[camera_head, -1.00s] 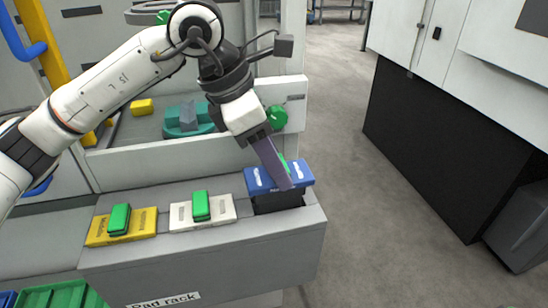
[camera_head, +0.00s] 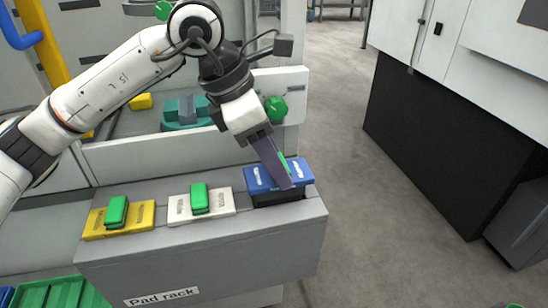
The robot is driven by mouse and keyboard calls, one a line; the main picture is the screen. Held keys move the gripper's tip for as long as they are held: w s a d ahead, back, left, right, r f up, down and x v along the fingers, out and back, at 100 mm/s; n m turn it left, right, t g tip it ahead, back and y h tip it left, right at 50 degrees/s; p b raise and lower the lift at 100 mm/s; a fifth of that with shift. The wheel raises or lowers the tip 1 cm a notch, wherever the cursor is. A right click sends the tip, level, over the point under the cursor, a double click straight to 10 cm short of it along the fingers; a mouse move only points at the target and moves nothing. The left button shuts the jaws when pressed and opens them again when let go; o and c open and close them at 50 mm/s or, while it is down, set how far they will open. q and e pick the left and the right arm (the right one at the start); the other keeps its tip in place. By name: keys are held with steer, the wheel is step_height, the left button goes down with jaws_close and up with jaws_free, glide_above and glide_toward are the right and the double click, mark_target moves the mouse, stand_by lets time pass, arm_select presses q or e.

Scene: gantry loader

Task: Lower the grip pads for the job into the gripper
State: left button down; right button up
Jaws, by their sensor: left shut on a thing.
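My left gripper (camera_head: 280,172) reaches down over the right end of the grey pad rack (camera_head: 230,246). It is shut at the blue pad set (camera_head: 302,172); a sliver of a green grip shows beside its finger, which hides the rest. A dark area shows just under the blue set; I cannot tell if the set touches the rack. A white pad set (camera_head: 222,203) and a yellow pad set (camera_head: 141,217), each with a green block on top, lie on the rack to the left. My right gripper is out of view.
Behind the rack, a low grey wall (camera_head: 130,155) fronts a bay with a teal fixture (camera_head: 172,124) and a small yellow block (camera_head: 141,101). A green knob (camera_head: 276,108) is close to my left wrist. Green bins (camera_head: 62,294) stand at lower left. Open floor lies right.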

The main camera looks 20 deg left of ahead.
arm_select(q)
steer(key=shift+f+b, duration=1)
steer(key=shift+f, duration=0.25)
steer(key=shift+f+b, duration=0.5)
steer(key=shift+f, duration=0.05)
steer(key=c, duration=0.9)
jaws_free()
steer(key=shift+c, duration=0.2)
steer(key=shift+o, duration=0.9)
steer(key=p+v, duration=0.1)
steer(key=v, duration=0.9)
steer(key=shift+a+r, duration=0.1)
steer(key=shift+r, duration=0.05)
